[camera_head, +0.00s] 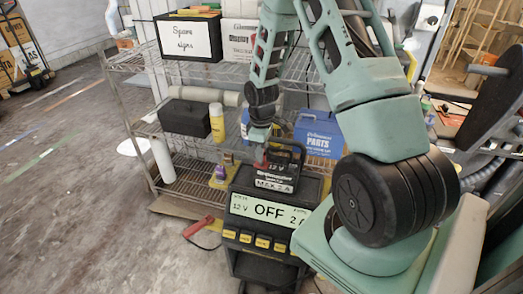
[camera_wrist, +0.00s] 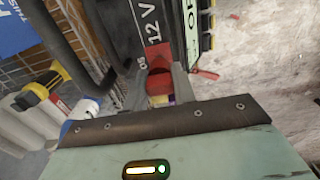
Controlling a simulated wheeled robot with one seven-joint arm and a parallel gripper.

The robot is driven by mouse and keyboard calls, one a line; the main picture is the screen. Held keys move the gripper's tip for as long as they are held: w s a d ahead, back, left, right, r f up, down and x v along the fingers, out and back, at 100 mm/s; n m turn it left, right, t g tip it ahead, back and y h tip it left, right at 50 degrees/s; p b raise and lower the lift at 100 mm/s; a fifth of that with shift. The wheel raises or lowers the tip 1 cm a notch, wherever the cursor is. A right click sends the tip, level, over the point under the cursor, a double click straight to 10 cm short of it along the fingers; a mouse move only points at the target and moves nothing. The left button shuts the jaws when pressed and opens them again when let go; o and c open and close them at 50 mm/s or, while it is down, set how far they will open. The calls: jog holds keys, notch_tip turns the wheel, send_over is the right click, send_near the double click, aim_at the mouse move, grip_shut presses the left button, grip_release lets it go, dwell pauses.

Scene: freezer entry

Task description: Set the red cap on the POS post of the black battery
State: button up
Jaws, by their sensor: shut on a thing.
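The black battery (camera_head: 280,178) stands on top of a charger in the head view, with a carry handle over it. Its top, with "12 V" lettering, also shows in the wrist view (camera_wrist: 128,25). My gripper (camera_head: 261,157) points down at the battery's left end. In the wrist view my gripper (camera_wrist: 160,84) is shut on the red cap (camera_wrist: 160,83), right at the battery's edge by small lettering. A brighter red patch (camera_wrist: 158,55) shows just beyond the cap. The POS post is hidden, and I cannot tell whether the cap touches it.
The charger (camera_head: 262,212) reads "OFF". A wire shelf (camera_head: 190,178) behind holds a black toolbox (camera_head: 186,118), a yellow bottle (camera_head: 217,123) and a blue parts box (camera_head: 318,135). A red-handled tool (camera_head: 198,227) lies on the floor. The floor at left is mostly clear.

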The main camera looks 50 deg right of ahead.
jog(key=shift+f+b, duration=0.55)
jog(key=shift+f, duration=0.6)
jog(key=o, duration=1)
notch_tip(320, 180, up, 18)
jog(key=shift+f+p, duration=0.25)
jog(key=shift+p, duration=0.45)
jog(key=s+a+r+n+p, duration=0.15)
jog(key=a+r, duration=0.25)
jog(key=a, duration=1.1)
jog(key=shift+n+y, duration=0.3)
jog(key=shift+n, duration=0.05)
jog(key=s+a+r+p, duration=0.1)
jog(key=s+a, duration=0.5)
jog(key=s, duration=0.1)
jog(key=s+a+r+p, duration=0.1)
jog(key=s+a+r, duration=0.1)
jog(key=s+a, duration=0.5)
jog(key=s+a+r+p, duration=0.1)
jog(key=s+a+r, duration=0.1)
jog(key=s+a, duration=0.4)
jog(key=shift+s+a+r, duration=0.2)
jog(key=shift+s+a, duration=0.15)
jog(key=shift+s, duration=0.15)
